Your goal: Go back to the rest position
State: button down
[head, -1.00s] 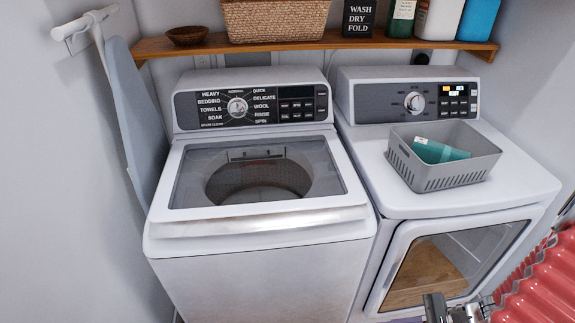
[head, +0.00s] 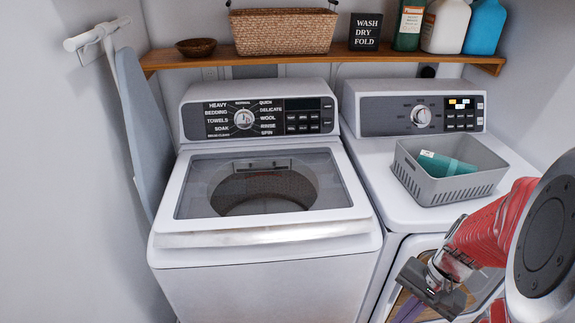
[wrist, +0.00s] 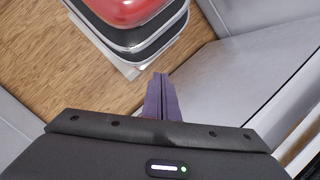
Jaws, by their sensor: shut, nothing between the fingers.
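My gripper (head: 425,300) is at the lower right of the head view, in front of the dryer's door. In the wrist view, its purple fingers (wrist: 161,98) are together with nothing between them, pointing towards the wooden floor. My red arm reaches in from the right edge of the head view. The gripper looks apart from the dryer (head: 400,212), though the exact gap is hard to tell.
A washer (head: 265,240) with a glass lid stands left of the dryer. A grey basket (head: 450,187) holding a teal item sits on the dryer. A wooden shelf (head: 300,56) runs above. An ironing board (head: 145,130) hangs on the left wall.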

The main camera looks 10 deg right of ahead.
jog(key=w+a+r+n+t+h, duration=0.1)
jog(key=a+r+n+t+h, duration=0.1)
jog(key=a+r, duration=0.4)
jog(key=w+a+r+n+t+h, duration=0.1)
jog(key=a+r+n+t, duration=0.3)
jog(key=r, duration=0.9)
jog(key=a+n, duration=0.3)
jog(key=shift+w+a+n+h, duration=0.3)
jog(key=shift+w+h, duration=0.1)
